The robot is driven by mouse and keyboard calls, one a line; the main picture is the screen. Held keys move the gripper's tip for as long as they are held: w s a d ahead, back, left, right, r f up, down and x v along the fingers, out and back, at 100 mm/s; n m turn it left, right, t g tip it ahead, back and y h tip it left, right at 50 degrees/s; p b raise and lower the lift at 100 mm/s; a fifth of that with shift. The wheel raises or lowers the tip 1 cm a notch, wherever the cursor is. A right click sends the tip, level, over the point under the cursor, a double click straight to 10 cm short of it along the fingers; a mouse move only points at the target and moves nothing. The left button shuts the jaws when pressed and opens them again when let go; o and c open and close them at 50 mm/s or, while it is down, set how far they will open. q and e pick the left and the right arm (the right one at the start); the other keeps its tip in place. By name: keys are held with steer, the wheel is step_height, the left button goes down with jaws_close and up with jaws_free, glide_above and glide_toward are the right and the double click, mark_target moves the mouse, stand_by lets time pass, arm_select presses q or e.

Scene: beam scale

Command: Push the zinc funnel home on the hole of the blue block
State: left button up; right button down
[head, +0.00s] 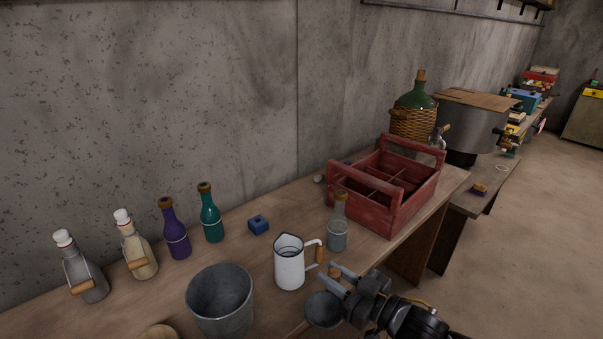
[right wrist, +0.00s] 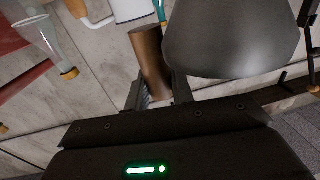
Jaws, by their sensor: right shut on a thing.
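The blue block (head: 258,225) sits on the workbench near the wall, right of the teal bottle. A dark hole shows in its top. The grey zinc funnel (head: 322,310) is at my right gripper (head: 335,277), near the front edge of the bench. The gripper is shut on the funnel's brown handle (right wrist: 148,55), which stands between the fingers in the right wrist view. The funnel's bowl (right wrist: 230,38) is beside the handle there. The funnel is well apart from the block, with the white jug between them. Its spout is not clear. My left gripper is not in view.
The white jug (head: 289,265) and a clear bottle (head: 338,228) stand close to my right gripper. A zinc bucket (head: 221,300) is to the left, with several bottles behind it. A red crate (head: 372,205) stands at the right. Bare bench surrounds the block.

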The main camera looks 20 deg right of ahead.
steer(key=w+d+r+m+h+p, duration=0.1)
steer(key=w+d+r+p, duration=0.15)
steer(key=r, duration=0.45)
steer(key=w+d+r+t+h+p, duration=0.1)
steer(key=w+r+p, duration=0.2)
steer(key=r, duration=0.4)
steer(key=w+d+r+m+h+p, duration=0.1)
steer(key=w+r+p, duration=0.2)
steer(key=r, duration=0.4)
steer(key=w+d+r+m+t+h+p, duration=0.1)
steer(key=w+d+r+m+h+p, duration=0.15)
steer(key=d+r+h, duration=0.35)
steer(key=shift+w+d+f+m, duration=0.25)
steer(key=shift+d+f+m, duration=0.1)
steer(key=shift+d, duration=0.15)
steer(key=shift+w+d+f+m, duration=0.2)
steer(key=shift+w+d+f, duration=0.1)
steer(key=shift+d, duration=0.25)
steer(key=shift+w+d+f+m, duration=0.2)
steer(key=shift+d+f+m, duration=0.15)
steer(key=shift+d, duration=0.15)
steer(key=shift+f, duration=0.1)
